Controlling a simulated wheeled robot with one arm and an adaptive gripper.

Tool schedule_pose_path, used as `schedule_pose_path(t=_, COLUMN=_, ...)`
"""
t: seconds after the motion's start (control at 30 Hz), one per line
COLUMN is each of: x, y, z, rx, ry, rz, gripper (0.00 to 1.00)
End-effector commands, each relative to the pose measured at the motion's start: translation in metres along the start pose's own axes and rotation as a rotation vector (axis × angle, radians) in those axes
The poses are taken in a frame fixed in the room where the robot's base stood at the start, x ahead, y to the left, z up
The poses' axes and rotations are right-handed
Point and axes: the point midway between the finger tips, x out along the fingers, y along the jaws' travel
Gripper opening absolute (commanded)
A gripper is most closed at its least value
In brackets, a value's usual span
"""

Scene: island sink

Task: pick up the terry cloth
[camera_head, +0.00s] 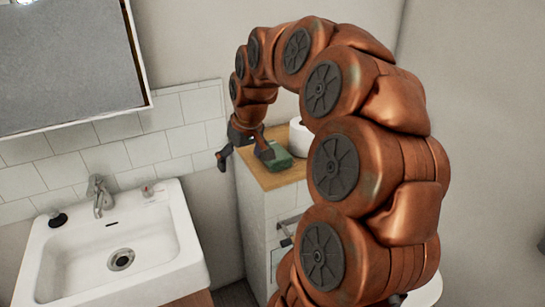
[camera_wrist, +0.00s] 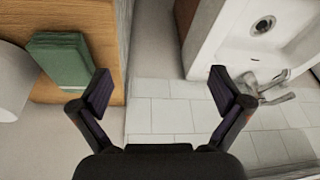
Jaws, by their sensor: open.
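The green folded terry cloth (camera_head: 281,158) lies on the wooden top of a white cabinet, partly hidden behind my gripper in the head view. In the wrist view the terry cloth (camera_wrist: 60,61) is at the upper left, left of my gripper's left finger. My gripper (camera_head: 243,155) is at the cabinet's left edge, its right finger close to the cloth in the picture. In the wrist view my gripper (camera_wrist: 163,92) is open, with nothing between its fingers; the gap lies over the cabinet edge and tiled wall.
The wooden cabinet top (camera_wrist: 108,50) also carries a white roll (camera_head: 299,138) beside the cloth. A white sink (camera_head: 75,262) with a tap (camera_head: 100,196) stands to the left. A mirror (camera_head: 70,60) hangs above it. A tiled wall (camera_wrist: 160,120) runs behind.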

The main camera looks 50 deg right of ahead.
Motion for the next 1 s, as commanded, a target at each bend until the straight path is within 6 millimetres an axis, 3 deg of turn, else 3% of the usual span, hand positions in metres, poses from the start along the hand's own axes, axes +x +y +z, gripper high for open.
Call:
schedule_pose_path(t=0.03, x=0.004, y=0.026, z=-0.009, rx=0.029, ry=0.021, rz=0.011, gripper=1.00)
schedule_pose_path(t=0.2, x=0.006, y=0.095, z=-0.027, rx=0.096, ry=0.081, rz=0.055, gripper=1.00)
schedule_pose_path(t=0.4, x=0.006, y=0.139, z=-0.031, rx=0.136, ry=0.113, rz=0.088, gripper=1.00)
schedule_pose_path(t=1.0, x=0.048, y=0.150, z=-0.038, rx=0.141, ry=0.111, rz=0.090, gripper=1.00)
